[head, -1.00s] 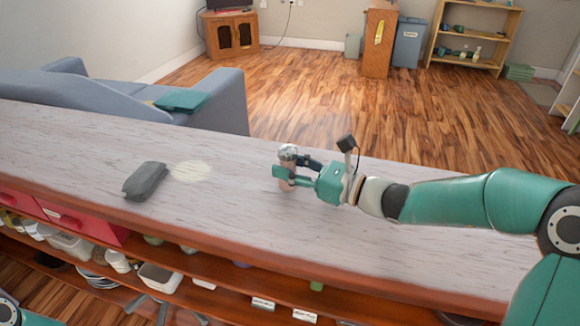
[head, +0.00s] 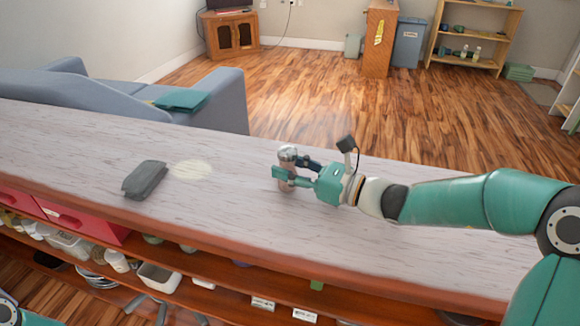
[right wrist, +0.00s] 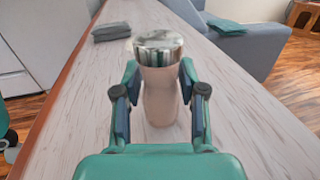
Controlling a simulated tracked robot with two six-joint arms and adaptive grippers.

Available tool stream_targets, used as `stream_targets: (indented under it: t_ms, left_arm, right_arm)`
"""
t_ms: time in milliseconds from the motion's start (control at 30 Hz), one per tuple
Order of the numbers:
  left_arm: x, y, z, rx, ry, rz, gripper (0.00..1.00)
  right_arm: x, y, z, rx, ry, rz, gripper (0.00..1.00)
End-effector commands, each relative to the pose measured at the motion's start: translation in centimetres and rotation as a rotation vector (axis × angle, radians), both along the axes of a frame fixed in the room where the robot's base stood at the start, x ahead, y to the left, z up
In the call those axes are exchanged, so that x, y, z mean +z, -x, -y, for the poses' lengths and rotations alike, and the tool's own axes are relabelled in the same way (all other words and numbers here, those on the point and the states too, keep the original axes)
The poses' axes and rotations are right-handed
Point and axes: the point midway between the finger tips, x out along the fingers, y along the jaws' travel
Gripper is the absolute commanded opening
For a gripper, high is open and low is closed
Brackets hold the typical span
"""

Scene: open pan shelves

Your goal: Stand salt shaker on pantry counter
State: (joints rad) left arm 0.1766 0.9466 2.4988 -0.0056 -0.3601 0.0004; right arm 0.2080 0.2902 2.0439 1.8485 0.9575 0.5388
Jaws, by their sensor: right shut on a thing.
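The salt shaker (head: 287,152) has a silvery cap and a pale pinkish body. It is upright between the fingers of my right gripper (head: 284,176), which is shut on it. In the right wrist view the shaker (right wrist: 160,85) stands between both fingers of the gripper (right wrist: 160,88), cap up. Its base is over the pantry counter (head: 240,215), a long pale wood-grain top; I cannot tell whether it touches. My left gripper is not in view.
A folded dark grey cloth (head: 145,180) lies on the counter left of the pale patch. A blue-grey sofa (head: 215,100) stands behind the counter. Open shelves with containers (head: 160,276) run below its front edge. The counter around the shaker is clear.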

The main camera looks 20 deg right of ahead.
Motion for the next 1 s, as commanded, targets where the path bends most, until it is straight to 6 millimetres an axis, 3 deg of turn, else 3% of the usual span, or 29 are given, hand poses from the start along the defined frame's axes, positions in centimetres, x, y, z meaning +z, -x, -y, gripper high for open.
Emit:
stream_targets:
  t_ms: [700,733,900,1000]
  left_arm:
    - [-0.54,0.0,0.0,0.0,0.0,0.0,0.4]
    - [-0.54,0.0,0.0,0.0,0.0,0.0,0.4]
    - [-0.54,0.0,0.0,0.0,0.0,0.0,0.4]
    - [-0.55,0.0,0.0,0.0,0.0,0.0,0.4]
  right_arm:
    - [-0.59,0.02,0.13,-0.002,-0.001,0.001,0.0]
    - [-0.59,0.02,0.13,-0.002,-0.001,0.001,0.44]
    - [-0.59,0.02,0.12,-0.002,-0.001,0.001,0.7]
    - [-0.6,0.02,0.12,-0.002,0.0,0.0,0.7]
